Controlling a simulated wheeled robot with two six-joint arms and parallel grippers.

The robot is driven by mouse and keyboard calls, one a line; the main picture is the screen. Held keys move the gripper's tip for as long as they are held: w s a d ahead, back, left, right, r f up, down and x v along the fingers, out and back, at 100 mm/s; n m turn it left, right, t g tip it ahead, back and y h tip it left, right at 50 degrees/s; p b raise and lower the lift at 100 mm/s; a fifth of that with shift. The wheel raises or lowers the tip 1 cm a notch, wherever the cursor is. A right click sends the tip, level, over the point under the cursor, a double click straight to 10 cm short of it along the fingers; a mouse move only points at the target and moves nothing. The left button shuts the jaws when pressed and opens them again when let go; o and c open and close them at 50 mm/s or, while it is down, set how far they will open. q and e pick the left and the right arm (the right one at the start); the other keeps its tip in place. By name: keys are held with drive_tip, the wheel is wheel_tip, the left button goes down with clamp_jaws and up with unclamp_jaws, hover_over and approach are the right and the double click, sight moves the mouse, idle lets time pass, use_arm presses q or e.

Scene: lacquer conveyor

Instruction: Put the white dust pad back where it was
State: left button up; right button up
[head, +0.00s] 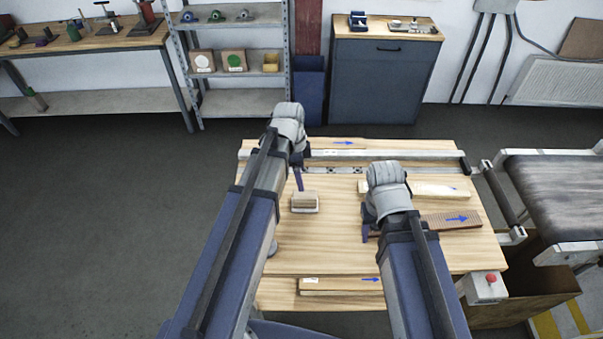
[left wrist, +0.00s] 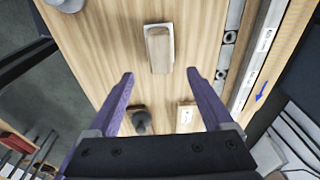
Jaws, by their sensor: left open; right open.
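The white dust pad (head: 305,202) lies on the left part of the wooden worktable (head: 330,252), a white base under a wood-coloured block. In the left wrist view the pad (left wrist: 160,50) lies ahead of and between the fingertips, apart from them. My left gripper (head: 299,178) is open and empty, just beyond the pad in the head view. Its two purple fingers (left wrist: 160,78) show in the left wrist view. My right gripper (head: 367,232) is open, low near the left end of a brown ridged board (head: 452,219); my own wrist hides part of it.
A pale board (head: 430,189) lies beyond the brown one, before a metal rail (head: 400,155) along the table's far side. A conveyor (head: 555,190) and red button box (head: 489,286) stand at right. Bare tabletop surrounds the pad.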

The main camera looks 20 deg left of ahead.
use_arm(q)
drive_tip(key=s+d+n+y, duration=0.2)
drive_tip(key=s+d+n, duration=0.9)
drive_tip(key=s, duration=0.3)
drive_tip(key=shift+d+g+y, duration=0.3)
drive_tip(key=shift+d, duration=0.15)
